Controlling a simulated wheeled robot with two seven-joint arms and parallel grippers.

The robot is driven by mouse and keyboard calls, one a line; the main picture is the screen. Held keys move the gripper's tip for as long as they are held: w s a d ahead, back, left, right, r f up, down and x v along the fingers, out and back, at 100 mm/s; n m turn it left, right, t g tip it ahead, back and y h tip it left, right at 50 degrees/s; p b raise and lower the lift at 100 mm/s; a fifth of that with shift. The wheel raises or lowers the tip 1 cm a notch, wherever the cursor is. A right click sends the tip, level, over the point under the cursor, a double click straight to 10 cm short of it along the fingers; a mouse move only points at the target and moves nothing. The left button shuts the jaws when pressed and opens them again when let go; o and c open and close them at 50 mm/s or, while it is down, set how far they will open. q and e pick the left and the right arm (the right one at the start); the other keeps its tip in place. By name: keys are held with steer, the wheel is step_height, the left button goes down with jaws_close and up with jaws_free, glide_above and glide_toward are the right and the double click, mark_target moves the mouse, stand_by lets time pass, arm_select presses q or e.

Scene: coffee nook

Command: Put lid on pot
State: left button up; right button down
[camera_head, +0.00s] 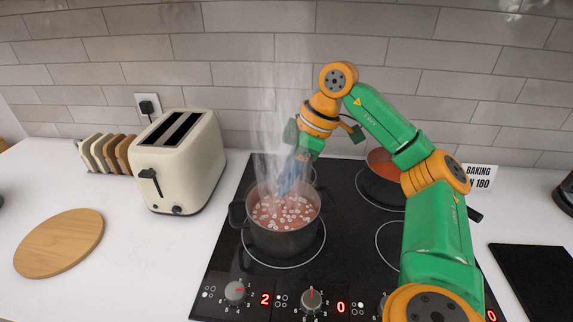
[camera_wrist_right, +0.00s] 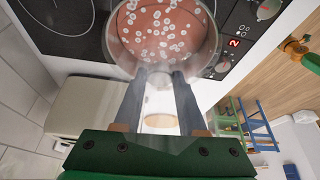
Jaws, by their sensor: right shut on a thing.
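The dark pot (camera_head: 283,240) stands on the front left ring of the hob, full of red soup with several pale ring-shaped pieces. It also shows in the wrist view (camera_wrist_right: 213,62), with its rim close past my fingertips. My right gripper (camera_head: 285,187) is over the back of the pot, pointing down into the steam. In the wrist view its fingers (camera_wrist_right: 164,77) are a little apart, shut on a pale, see-through thing that looks like a glass lid (camera_wrist_right: 160,82). Steam blurs the lid's outline; whether it touches the pot I cannot tell. My left gripper is out of view.
A cream toaster (camera_head: 180,162) stands left of the hob, near a rack of bread slices (camera_head: 106,153). A round wooden board (camera_head: 60,243) lies on the left counter. A pan (camera_head: 383,190) sits on the back right ring, partly behind my arm. Steam rises from the pot.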

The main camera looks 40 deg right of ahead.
stand_by(0.4)
jaws_free()
step_height(320, 180, up, 7)
steer(key=p, duration=0.8)
steer(key=shift+r, duration=0.1)
steer(key=shift+c, duration=0.4)
jaws_close()
stand_by(1.2)
